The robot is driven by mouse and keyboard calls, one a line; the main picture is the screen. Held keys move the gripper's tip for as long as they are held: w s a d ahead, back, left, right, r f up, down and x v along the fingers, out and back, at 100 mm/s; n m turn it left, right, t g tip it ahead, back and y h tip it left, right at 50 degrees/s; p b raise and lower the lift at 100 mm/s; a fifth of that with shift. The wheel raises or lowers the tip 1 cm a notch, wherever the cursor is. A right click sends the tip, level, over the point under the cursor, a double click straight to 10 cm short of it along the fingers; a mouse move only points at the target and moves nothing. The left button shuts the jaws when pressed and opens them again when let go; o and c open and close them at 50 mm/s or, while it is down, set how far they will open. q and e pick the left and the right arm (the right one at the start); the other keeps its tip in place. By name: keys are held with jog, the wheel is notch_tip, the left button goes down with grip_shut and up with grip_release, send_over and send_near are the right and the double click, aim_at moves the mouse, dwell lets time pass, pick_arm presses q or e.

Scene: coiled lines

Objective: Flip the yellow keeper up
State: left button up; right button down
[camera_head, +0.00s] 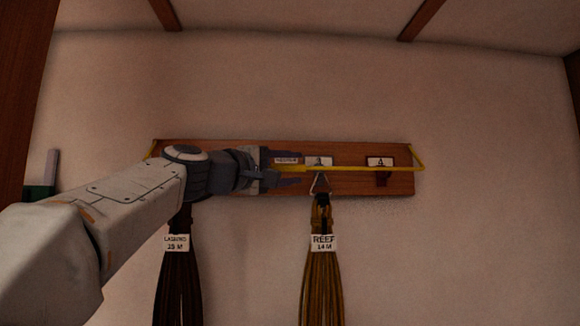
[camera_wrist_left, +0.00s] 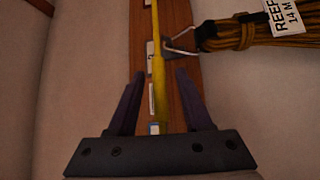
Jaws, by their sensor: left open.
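The yellow keeper (camera_head: 350,169) is a thin bar running level across the front of a wooden hook board (camera_head: 400,184), with a bent end at each side. In the left wrist view the keeper (camera_wrist_left: 158,65) runs lengthwise between the two fingers. My left gripper (camera_head: 298,169) is at the board's middle, its open fingers above and below the bar. It also shows in the left wrist view (camera_wrist_left: 160,73), with gaps on both sides of the bar. My arm hides the keeper's left stretch. My right gripper is not in view.
A yellow-brown coil labelled REEF (camera_head: 322,275) hangs from the middle hook by a metal link (camera_head: 320,186), close to my fingertips. A dark coil (camera_head: 179,285) hangs below my arm. The right hook (camera_head: 382,178) is empty. The wall right of the board is clear.

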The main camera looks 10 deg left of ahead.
pick_arm(q)
grip_shut()
dwell(1.3)
